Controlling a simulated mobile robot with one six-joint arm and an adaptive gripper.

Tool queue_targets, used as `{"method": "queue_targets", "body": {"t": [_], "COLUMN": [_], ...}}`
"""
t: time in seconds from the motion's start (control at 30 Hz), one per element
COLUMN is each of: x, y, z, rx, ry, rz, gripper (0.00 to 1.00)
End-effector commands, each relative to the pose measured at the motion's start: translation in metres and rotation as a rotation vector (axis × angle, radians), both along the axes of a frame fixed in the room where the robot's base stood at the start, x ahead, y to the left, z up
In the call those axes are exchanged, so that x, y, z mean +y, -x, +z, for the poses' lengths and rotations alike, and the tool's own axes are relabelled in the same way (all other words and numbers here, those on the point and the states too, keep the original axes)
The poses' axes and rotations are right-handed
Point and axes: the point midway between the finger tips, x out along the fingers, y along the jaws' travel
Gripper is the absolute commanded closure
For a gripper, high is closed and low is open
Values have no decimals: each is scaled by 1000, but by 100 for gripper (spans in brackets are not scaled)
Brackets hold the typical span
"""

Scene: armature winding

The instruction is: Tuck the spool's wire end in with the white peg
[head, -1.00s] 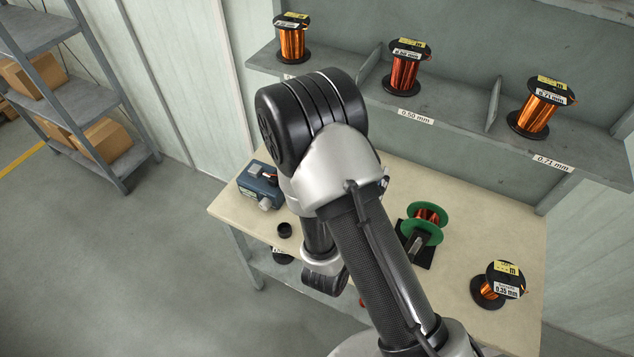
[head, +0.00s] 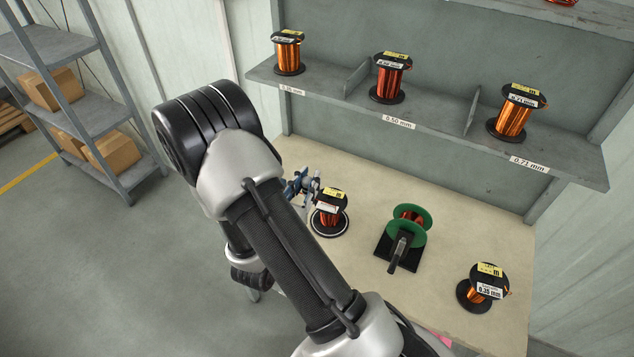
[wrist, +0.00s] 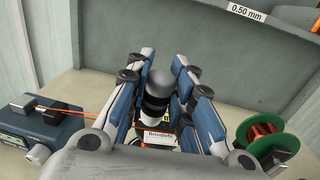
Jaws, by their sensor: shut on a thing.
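My gripper (wrist: 164,82) is shut on an upright, round-ended piece with a pale grey top and black and white bands, which appears to be the white peg (wrist: 159,82). In the head view my gripper (head: 312,184) is just behind and left of a copper-wire spool (head: 329,218). The spool stands upright on a dark round base with a white ring. In the wrist view, part of its label (wrist: 160,134) shows low between the fingers. An orange wire (wrist: 85,114) runs from a blue device toward the spool. Its end at the spool is hidden by my gripper.
The blue device (wrist: 38,128) stands left. A green-flanged reel (head: 413,230) on a black stand and a 0.35 mm spool (head: 485,290) stand right. A shelf (head: 430,118) with several spools runs behind the table. Table surface between spool and reel is clear.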

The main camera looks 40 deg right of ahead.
Motion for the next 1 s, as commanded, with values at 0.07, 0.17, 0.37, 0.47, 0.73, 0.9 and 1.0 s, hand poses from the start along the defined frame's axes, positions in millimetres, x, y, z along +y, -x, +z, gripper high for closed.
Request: {"method": "queue_targets", "body": {"t": [0.07, 0.17, 0.37, 0.47, 0.73, 0.9, 1.0], "x": [-19, -30, -41, -50, -73, -82, -85], "y": [8, 14, 12, 9, -2, -6, -8], "z": [-1, -1, -13, -23, -48, -58, -60], "rx": [-3, -3, -1, -1, -2, -1, -2], "ry": [-1, -3, -3, -3, -4, -3, -4], "rz": [-58, -91, -100, -101, -98, -97, -96], "gripper": [98, 98, 98, 98, 98, 98, 98]}}
